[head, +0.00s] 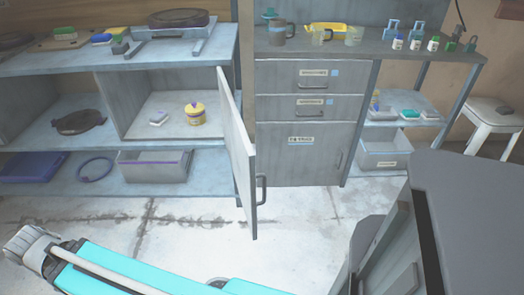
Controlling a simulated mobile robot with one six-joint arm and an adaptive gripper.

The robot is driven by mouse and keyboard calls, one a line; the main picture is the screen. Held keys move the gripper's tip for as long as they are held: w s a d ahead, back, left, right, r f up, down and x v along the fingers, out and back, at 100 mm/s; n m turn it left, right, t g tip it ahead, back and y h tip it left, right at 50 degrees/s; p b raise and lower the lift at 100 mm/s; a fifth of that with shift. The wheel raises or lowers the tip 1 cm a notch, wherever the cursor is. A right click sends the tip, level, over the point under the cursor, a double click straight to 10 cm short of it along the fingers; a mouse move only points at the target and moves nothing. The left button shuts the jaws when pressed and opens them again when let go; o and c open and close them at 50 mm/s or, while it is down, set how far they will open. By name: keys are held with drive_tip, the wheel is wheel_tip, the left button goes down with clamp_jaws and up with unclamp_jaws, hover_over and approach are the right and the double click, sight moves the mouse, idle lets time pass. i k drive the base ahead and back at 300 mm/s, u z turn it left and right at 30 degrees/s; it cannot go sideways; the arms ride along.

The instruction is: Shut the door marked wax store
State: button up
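A grey cabinet door (236,155) stands open in the head view, swung out toward me from the left shelf unit and seen almost edge-on. Its bar handle (262,190) is near its free edge, on the right-hand face. Any marking on this door cannot be read from here. Behind it, the open compartment (160,107) holds a yellow pot (195,113) and a small light block. A second door (315,160), under two drawers to the right, is shut and bears a label too small to read.
A lower shelf holds a grey bin (153,168), a blue ring (96,169) and a blue tray (38,166). Mugs and bottles stand on the right counter (340,42). A white stool (490,120) is at far right. The concrete floor (175,222) before the cabinets is clear.

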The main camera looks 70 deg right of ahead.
sight(241, 152)
drive_tip(key=u, duration=0.05)
drive_tip(key=k, duration=2.45)
drive_tip(key=z, duration=1)
drive_tip(key=i, duration=1)
